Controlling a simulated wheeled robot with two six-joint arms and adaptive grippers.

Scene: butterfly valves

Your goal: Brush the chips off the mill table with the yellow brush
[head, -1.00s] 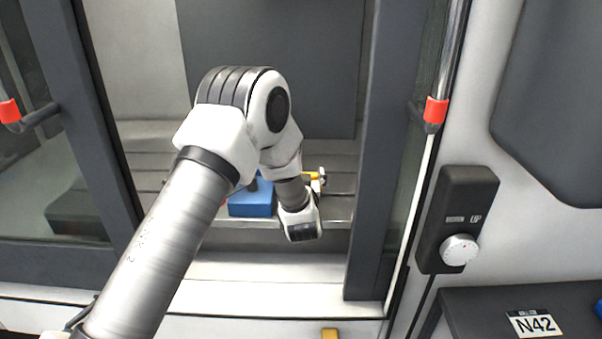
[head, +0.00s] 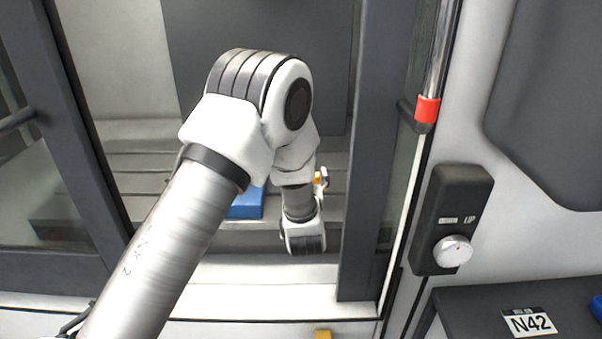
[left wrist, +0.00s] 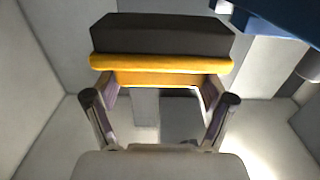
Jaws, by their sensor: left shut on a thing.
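The yellow brush (left wrist: 160,64) has a yellow body and a dark bristle block, seen in the left wrist view. My left gripper (left wrist: 160,84) is shut on its yellow part, with one finger on each side. In the head view, my left arm reaches into the machine's opening and hides most of the brush and gripper; only a small yellow bit shows right of the wrist. The grey slatted mill table (head: 136,162) lies inside the opening, partly behind my arm. I cannot make out chips on it. My right gripper is not in view.
A blue block (head: 246,205) sits on the table left of my wrist; blue also shows at the wrist view's top right. Dark door frames (head: 372,180) bound the opening. A control box with a white knob (head: 452,251) is outside, right.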

